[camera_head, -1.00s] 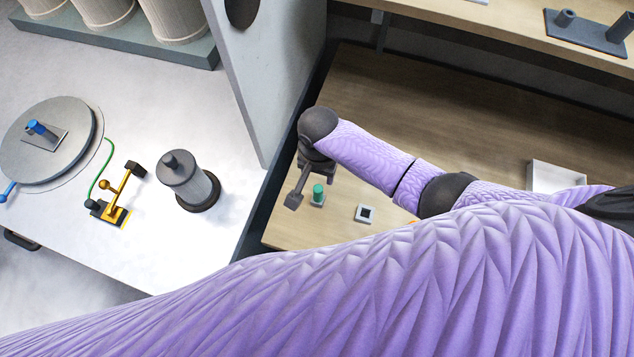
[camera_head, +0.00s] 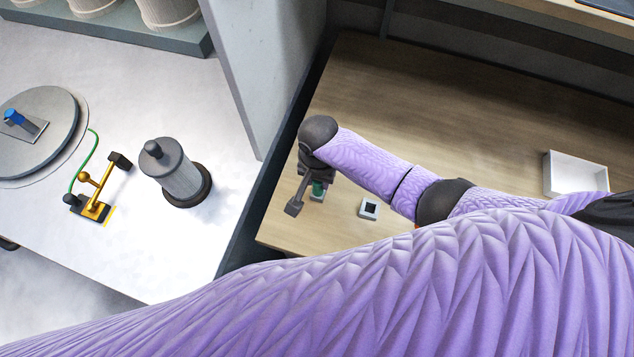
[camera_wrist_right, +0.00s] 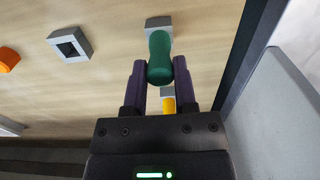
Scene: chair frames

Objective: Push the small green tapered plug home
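The small green tapered plug (camera_head: 318,189) stands on a small light grey block at the left end of the wooden table, partly hidden by my right gripper (camera_head: 309,190). In the right wrist view the green plug (camera_wrist_right: 159,57) lies between the two fingertips of my right gripper (camera_wrist_right: 159,68), its far end over the grey block (camera_wrist_right: 158,22). The fingers sit close on either side; whether they press on the plug I cannot tell. A grey square block with a dark square opening (camera_head: 369,208) sits to the right, also in the wrist view (camera_wrist_right: 70,45). My left gripper is out of view.
A white open tray (camera_head: 575,174) stands at the table's right. An orange piece (camera_wrist_right: 8,60) and a yellow piece (camera_wrist_right: 168,104) show in the wrist view. A grey upright panel (camera_head: 262,75) borders the table's left; beyond it stand a grey cylinder (camera_head: 178,174) and a yellow lever fixture (camera_head: 95,209).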

